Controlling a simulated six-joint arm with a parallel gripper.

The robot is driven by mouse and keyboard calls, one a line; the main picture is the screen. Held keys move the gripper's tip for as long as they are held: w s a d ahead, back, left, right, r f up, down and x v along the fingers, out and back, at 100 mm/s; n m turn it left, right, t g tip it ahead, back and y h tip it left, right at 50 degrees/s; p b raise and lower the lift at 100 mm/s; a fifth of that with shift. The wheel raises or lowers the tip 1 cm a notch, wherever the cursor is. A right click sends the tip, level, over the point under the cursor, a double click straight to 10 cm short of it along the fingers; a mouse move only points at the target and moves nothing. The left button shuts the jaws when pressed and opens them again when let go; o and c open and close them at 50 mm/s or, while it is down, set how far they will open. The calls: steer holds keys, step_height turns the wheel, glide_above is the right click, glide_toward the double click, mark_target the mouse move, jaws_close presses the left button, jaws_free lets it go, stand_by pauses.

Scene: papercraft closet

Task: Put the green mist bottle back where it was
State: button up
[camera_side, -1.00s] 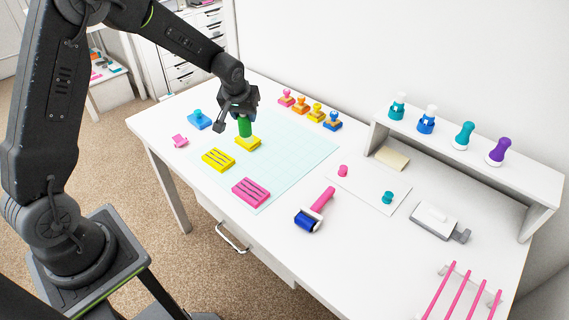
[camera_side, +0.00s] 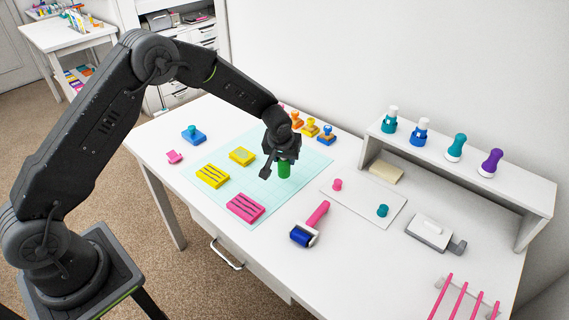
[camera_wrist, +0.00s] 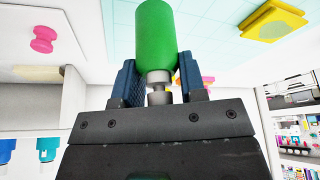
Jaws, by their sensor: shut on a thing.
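The green mist bottle (camera_side: 284,170) hangs below my gripper (camera_side: 281,157) over the right part of the pale blue cutting mat (camera_side: 262,201). In the wrist view the bottle is a plain green cylinder (camera_wrist: 155,35) with a white-grey neck. My gripper (camera_wrist: 158,88) is shut on that neck, with a blue-padded finger on each side. The bottle looks upright with its neck up, apart from the yellow pad (camera_side: 241,157). Two mist bottles with white tops, one teal (camera_side: 389,123) and one blue (camera_side: 420,133), stand on the white riser shelf (camera_side: 525,192).
Several small stamps (camera_side: 310,128) line the mat's back. A pink-handled roller (camera_side: 310,225), white sheet (camera_side: 356,207) and grey tool (camera_side: 430,233) lie to the right.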

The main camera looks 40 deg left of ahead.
mark_target(285, 164)
steer(key=shift+f, duration=1.4)
steer(key=shift+f, duration=0.1)
steer(key=o, duration=1)
steer(key=v, duration=1.2)
steer(key=shift+r, duration=0.2)
